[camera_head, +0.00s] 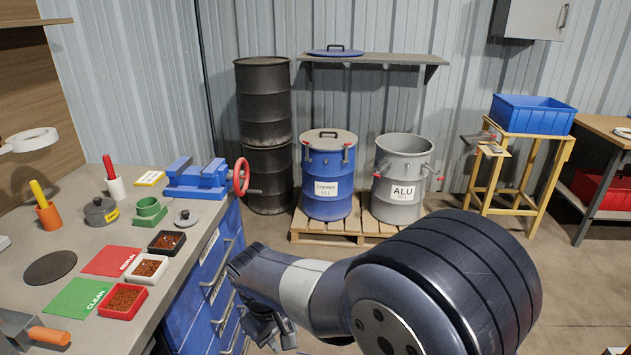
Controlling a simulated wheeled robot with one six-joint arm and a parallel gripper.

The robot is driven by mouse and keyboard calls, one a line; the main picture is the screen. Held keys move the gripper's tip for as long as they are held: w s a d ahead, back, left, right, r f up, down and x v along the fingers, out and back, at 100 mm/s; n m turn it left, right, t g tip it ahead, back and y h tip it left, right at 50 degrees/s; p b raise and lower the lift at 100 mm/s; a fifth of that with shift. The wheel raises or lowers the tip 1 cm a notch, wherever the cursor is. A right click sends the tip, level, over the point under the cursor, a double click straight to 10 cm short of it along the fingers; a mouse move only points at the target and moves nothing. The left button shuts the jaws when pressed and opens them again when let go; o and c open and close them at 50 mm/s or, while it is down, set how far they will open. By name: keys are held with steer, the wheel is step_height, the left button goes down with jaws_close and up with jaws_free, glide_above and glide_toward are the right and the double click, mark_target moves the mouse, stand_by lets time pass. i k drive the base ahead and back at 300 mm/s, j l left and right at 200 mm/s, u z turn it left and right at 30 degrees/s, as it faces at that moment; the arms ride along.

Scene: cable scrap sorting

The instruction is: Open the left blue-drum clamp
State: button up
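The blue drum (327,203) labelled COPPER stands upright on a wooden pallet, with a grey lid (330,138) on top. Its left clamp (305,146) is a small metal lever with a red tip at the drum's upper left rim. A matching right clamp (346,152) sits at its upper right. Whether the left clamp is latched is too small to tell. My gripper (267,328) is low in the picture, in front of the blue drawers and well short of the drum. It points downward, partly hidden by my arm, and its finger gap is unclear.
A grey ALU drum (402,200) stands open to the right on the same pallet (372,230). Black drums (264,115) are stacked to the left. A workbench (207,222) with a blue vise (200,178) fills the left. Floor shows before the pallet.

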mark_target(308, 144)
steer(key=i, duration=2.95)
steer(key=i+l+u, duration=0.1)
steer(key=i, duration=1.35)
